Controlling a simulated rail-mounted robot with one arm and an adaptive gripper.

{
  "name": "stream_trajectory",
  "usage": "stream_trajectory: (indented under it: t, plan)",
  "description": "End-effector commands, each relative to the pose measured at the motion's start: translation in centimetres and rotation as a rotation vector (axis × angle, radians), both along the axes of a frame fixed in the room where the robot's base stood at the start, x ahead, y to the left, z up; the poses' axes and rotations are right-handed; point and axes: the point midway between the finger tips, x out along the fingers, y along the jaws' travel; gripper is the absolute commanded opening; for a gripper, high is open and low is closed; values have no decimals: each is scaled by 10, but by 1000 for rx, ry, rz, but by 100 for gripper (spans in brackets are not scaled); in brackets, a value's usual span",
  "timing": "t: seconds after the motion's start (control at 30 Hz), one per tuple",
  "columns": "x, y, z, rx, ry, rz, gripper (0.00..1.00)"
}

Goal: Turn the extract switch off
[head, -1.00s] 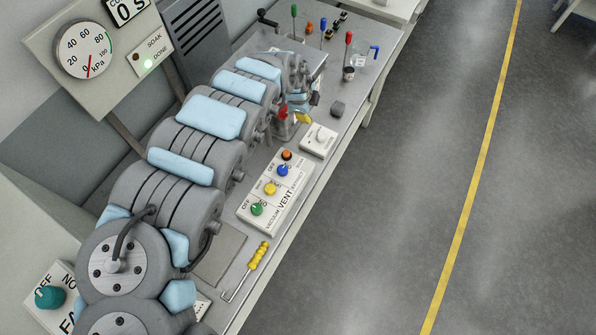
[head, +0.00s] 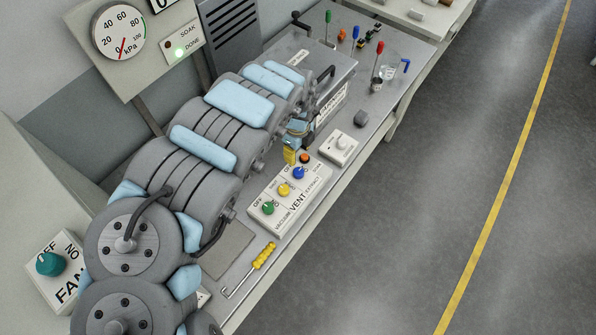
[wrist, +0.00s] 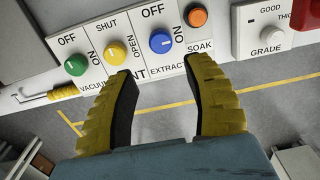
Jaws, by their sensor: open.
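The extract switch is a blue round knob (wrist: 160,41) with a white pointer mark, on a white panel (wrist: 139,71). Its mark points right, towards the ON label; OFF is printed above it. In the head view the blue knob (head: 298,173) sits between a yellow knob and an orange button. My gripper (wrist: 162,66) is open and empty, its two yellow fingers spread just short of the blue knob, one to each side in the wrist view. In the head view a yellow finger of my gripper (head: 290,152) shows close by the panel's far end; contact cannot be told.
Beside the extract knob are the yellow knob (wrist: 116,53), the green knob (wrist: 76,65) and the orange button (wrist: 198,17). A white grade dial box (wrist: 262,35) stands to the right. A yellow-handled hook tool (head: 264,255) lies near the panel.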

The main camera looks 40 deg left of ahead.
Motion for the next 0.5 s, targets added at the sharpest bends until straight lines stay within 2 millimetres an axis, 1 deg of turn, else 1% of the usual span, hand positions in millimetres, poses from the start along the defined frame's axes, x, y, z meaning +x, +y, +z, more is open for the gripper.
stream_trajectory:
  t: [0.03,0.5]
  plan:
    - [0,-2,-9,-3,1,-2,51]
    - [0,-2,-61,-2,2,-2,51]
